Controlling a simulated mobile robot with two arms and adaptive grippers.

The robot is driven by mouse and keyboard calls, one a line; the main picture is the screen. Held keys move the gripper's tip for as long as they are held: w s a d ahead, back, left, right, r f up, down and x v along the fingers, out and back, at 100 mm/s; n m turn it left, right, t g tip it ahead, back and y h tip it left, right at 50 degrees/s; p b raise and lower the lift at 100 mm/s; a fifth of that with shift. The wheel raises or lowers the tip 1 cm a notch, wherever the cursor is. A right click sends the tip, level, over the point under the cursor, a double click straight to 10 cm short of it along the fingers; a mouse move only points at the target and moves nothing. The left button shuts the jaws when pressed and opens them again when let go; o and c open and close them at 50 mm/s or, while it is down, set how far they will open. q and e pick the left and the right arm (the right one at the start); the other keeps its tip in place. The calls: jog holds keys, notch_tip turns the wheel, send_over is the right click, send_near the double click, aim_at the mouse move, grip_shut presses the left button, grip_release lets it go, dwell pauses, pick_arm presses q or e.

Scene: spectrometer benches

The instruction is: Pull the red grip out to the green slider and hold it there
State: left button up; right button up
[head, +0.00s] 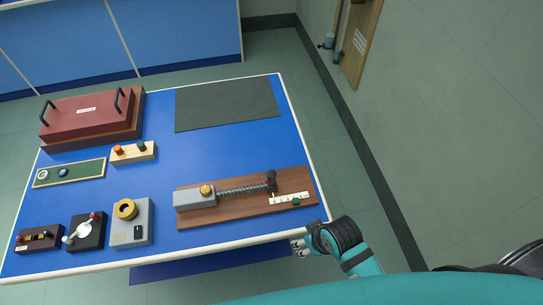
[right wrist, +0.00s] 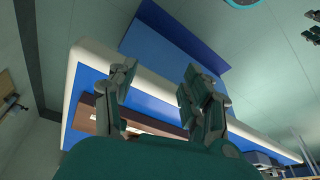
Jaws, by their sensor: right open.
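A brown wooden board (head: 240,212) lies at the front right of the blue table. On it a grey block with a yellow knob (head: 207,190) holds a coiled spring (head: 243,189). The spring's right end meets a dark red upright grip (head: 271,182). A white scale strip (head: 283,198) lies just right of it, and a small green slider (head: 296,202) sits at the strip's front edge. My right gripper (head: 298,246) is open and empty, off the table's front right edge, apart from the grip. Its spread fingers (right wrist: 157,82) show in the right wrist view. My left gripper is not in view.
A grey mat (head: 228,104) lies at the back. The table's white edge (head: 210,248) runs beside my right gripper.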

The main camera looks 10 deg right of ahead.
aim_at(272, 174)
jog(key=w+a+r+n, duration=0.1)
jog(key=w+a, duration=0.1)
jog(key=a, duration=0.1)
jog(key=w+a+r+n+y, duration=0.1)
jog(key=w+a+n, duration=0.1)
jog(key=a, duration=0.1)
jog(key=w+a+r+n+y, duration=0.1)
jog(key=w+a+r+n, duration=0.1)
jog(key=a, duration=0.1)
jog(key=shift+w+a, duration=0.1)
jog(key=shift+a, duration=0.05)
jog(key=w+a+r+n+g+p, duration=0.2)
jog(key=w+a+r+n, duration=0.25)
jog(key=n, duration=0.25)
jog(key=w+d+r+n+h, duration=0.1)
jog(key=w+d+n, duration=0.1)
jog(key=w+d+r+n+h, duration=0.1)
jog(key=w+d+n, duration=0.1)
jog(key=w, duration=0.1)
jog(key=w+d+r+n+g+h+p, duration=0.1)
jog(key=w+d+r+n, duration=0.1)
jog(key=d, duration=0.1)
jog(key=shift+w+n, duration=0.25)
jog(key=shift+n, duration=0.05)
jog(key=shift+d+f, duration=0.1)
jog(key=shift+d, duration=0.15)
notch_tip(272, 174, down, 7)
jog(key=b, duration=0.7)
jog(key=shift+w+a, duration=0.1)
grip_shut()
